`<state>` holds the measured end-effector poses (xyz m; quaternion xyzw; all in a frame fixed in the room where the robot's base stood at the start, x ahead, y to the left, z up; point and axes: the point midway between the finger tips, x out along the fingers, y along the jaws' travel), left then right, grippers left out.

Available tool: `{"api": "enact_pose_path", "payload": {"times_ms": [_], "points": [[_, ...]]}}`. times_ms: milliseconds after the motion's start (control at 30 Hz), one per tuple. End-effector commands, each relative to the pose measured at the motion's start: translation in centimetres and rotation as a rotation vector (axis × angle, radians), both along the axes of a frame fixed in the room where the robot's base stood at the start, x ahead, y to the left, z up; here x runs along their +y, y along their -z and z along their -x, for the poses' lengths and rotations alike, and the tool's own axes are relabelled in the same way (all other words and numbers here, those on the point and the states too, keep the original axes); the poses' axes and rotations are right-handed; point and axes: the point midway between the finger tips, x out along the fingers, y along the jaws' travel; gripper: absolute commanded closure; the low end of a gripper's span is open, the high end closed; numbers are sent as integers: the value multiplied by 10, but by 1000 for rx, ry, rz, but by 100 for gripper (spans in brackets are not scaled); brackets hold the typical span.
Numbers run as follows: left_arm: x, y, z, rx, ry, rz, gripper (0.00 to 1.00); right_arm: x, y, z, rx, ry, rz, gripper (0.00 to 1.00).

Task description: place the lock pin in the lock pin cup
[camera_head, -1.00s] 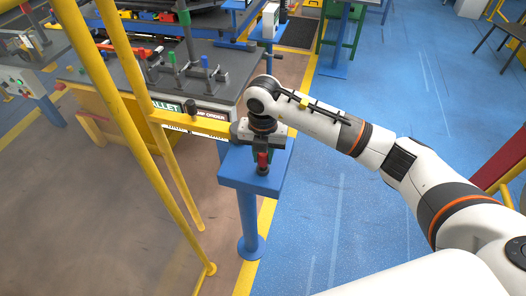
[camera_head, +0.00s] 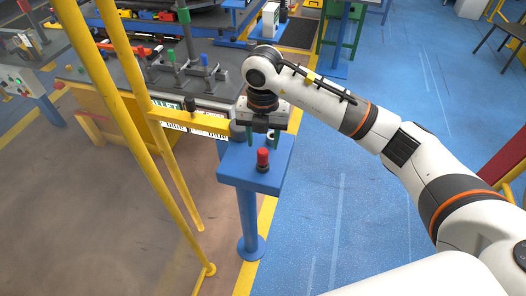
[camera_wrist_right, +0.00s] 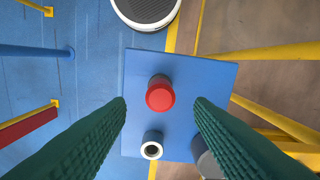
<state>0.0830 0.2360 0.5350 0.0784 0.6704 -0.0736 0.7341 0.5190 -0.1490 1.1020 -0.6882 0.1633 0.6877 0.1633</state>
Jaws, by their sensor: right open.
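The lock pin (camera_head: 263,156) has a red head and stands upright on the small blue pedestal (camera_head: 238,170). In the head view a short dark collar surrounds its foot; I take this for the lock pin cup (camera_head: 263,168). In the wrist view the red head (camera_wrist_right: 160,97) covers most of the dark part beneath, so I cannot see how deep it sits. My right gripper (camera_head: 262,136) is open and empty, above and behind the pin. Its green fingers (camera_wrist_right: 162,110) are on either side of the red head in the wrist view, apart from it. My left gripper is not in view.
A yellow gate bar (camera_head: 185,123) reaches the pedestal from the left.

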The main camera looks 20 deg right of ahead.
Motion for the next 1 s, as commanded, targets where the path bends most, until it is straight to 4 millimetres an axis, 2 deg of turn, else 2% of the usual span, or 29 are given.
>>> {"api": "enact_pose_path", "payload": {"times_ms": [33,200,400,1000], "points": [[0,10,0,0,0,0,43,0,-9,-1,-7,0,-1,52],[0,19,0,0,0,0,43,0,-46,-1,-6,0,0,52],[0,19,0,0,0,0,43,0,-68,0,-2,0,0,52],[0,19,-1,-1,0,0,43,4,-69,2,4,-12,-19,52]]}}
